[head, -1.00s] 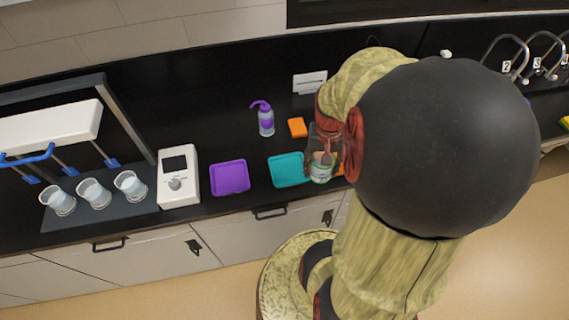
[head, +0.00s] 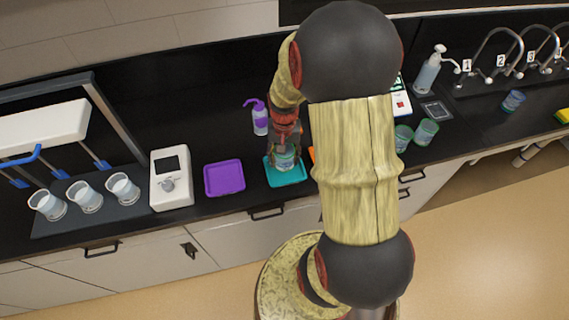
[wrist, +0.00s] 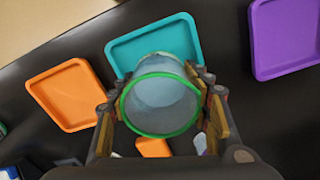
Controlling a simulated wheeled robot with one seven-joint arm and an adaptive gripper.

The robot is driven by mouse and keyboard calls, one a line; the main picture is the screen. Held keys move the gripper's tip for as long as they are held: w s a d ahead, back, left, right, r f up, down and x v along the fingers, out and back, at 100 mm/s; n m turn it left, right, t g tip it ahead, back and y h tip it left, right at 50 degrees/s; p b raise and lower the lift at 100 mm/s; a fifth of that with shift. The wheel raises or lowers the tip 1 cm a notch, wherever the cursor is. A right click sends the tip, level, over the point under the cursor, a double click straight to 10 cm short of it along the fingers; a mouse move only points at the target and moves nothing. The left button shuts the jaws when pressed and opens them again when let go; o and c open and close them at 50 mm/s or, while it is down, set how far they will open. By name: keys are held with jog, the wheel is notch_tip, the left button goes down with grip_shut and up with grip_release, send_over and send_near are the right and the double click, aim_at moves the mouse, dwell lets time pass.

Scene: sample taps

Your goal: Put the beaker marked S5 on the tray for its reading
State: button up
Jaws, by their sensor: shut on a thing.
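My gripper (head: 285,149) is shut on a clear beaker (head: 285,161) with a green rim, and in the wrist view my two fingers (wrist: 163,95) grip its sides (wrist: 160,104). No S5 mark can be read on it. In the head view the beaker stands upright over the teal tray (head: 271,178); the tray also shows behind it in the wrist view (wrist: 130,53). I cannot tell whether its base touches the tray. A purple tray (head: 224,178) lies to the left. An orange tray (wrist: 66,95) lies on the other side, mostly hidden by my arm in the head view.
A purple wash bottle (head: 260,120) stands behind the teal tray. A white meter (head: 171,180) and three clear beakers (head: 85,198) are at the left. Two green-tinted beakers (head: 426,132) stand right of my arm. A blue-tinted beaker (head: 513,100) is near the numbered taps.

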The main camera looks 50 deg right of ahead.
aim_at(284, 163)
jog(key=shift+f, duration=1.5)
jog(key=shift+f+b, duration=0.2)
jog(key=shift+b, duration=0.1)
jog(key=o, duration=1)
jog(key=shift+c, duration=0.2)
jog(key=shift+r, duration=0.15)
notch_tip(284, 163, up, 12)
jog(key=p, duration=0.2)
jog(key=a+r+n+t, duration=0.3)
jog(key=a+r+n, duration=0.2)
jog(key=a+r, duration=0.8)
jog(key=s+a+r+n+t, duration=0.2)
jog(key=s+a+r+n, duration=0.2)
jog(key=s+a+r, duration=0.3)
jog(key=a, duration=0.2)
jog(key=shift+s+a+n+t, duration=0.3)
jog(key=shift+a+n, duration=0.1)
